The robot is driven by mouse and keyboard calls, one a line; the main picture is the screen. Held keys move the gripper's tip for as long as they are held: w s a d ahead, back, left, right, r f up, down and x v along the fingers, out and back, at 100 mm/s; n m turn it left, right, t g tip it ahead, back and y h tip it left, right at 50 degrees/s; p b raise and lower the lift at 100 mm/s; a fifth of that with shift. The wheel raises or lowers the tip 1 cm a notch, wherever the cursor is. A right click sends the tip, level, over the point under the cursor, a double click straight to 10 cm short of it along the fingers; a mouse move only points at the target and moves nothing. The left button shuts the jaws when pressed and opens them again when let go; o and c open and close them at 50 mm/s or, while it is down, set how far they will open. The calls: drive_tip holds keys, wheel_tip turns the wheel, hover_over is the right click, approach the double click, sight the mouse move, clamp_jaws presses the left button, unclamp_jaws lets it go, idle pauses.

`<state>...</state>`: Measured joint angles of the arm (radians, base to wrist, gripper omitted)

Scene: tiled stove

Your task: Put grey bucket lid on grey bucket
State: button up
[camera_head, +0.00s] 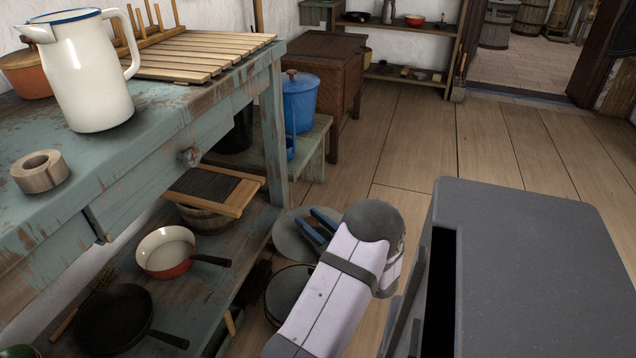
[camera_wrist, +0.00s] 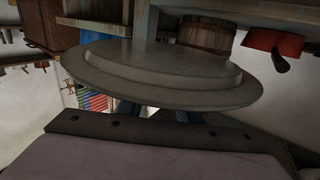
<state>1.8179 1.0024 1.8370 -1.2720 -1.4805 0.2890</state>
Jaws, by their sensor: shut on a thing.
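The grey bucket lid (camera_head: 291,238) is a flat round disc in front of the lower shelf in the head view. It fills the middle of the wrist view (camera_wrist: 160,72), with a raised round step on its face. My gripper (camera_head: 319,226) has blue fingers and is shut on the lid. In the wrist view the fingers (camera_wrist: 155,113) show only in part below the lid's edge. A round grey-green thing (camera_head: 284,292) stands below the lid, partly behind my arm. It may be the grey bucket, but I cannot tell for sure.
The worn teal table (camera_head: 130,165) is at the left, with a white jug (camera_head: 88,75) on top. Its lower shelf holds a red pan (camera_head: 165,250), a black pan (camera_head: 113,318) and a wooden tub (camera_head: 205,218). A blue pot (camera_head: 299,100) stands behind. Wooden floor (camera_head: 420,130) is clear beyond.

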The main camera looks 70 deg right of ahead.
drive_tip(key=a+f+n+t+y+b, duration=0.1)
drive_tip(key=a+f+n+y+b, duration=0.1)
drive_tip(key=a+f, duration=0.7)
drive_tip(key=shift+w+a+y, duration=0.15)
drive_tip(key=shift+a+y, duration=0.05)
drive_tip(key=shift+y, duration=0.2)
wheel_tip(320, 180, down, 7)
drive_tip(key=b, duration=0.4)
drive_tip(key=shift+r, duration=0.2)
drive_tip(key=o, duration=1.3)
